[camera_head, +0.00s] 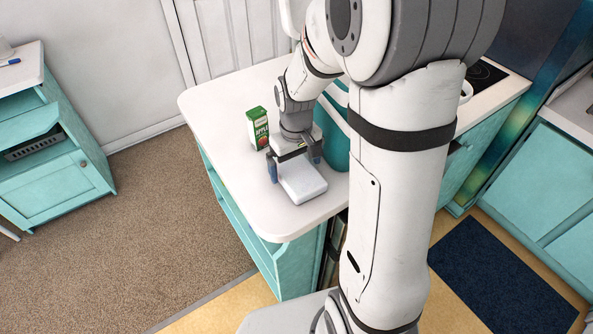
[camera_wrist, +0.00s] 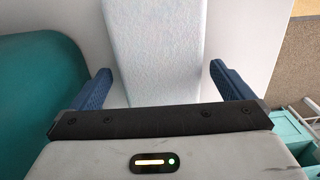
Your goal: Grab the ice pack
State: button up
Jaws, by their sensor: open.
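A pale white slab that looks like the ice pack (camera_head: 302,185) lies flat on the white counter (camera_head: 262,212). In the wrist view the slab (camera_wrist: 155,45) runs up from between the blue fingers to the top edge. My gripper (camera_head: 294,170) points down over the slab's far end and is open. In the wrist view my gripper (camera_wrist: 161,85) has one finger on each side of the slab, with a gap at both sides. The slab's near end in the wrist view is hidden behind the gripper body.
A green apple juice carton (camera_head: 258,128) stands on the counter just left of my gripper. A teal object (camera_head: 335,145) stands close on the right, partly hidden by my arm; a large teal shape (camera_wrist: 40,85) shows left in the wrist view. The counter's front corner is clear.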

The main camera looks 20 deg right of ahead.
jog(key=shift+f, duration=0.3)
jog(key=shift+c, duration=0.3)
jog(key=c, duration=1.1)
jog(key=shift+r, duration=0.1)
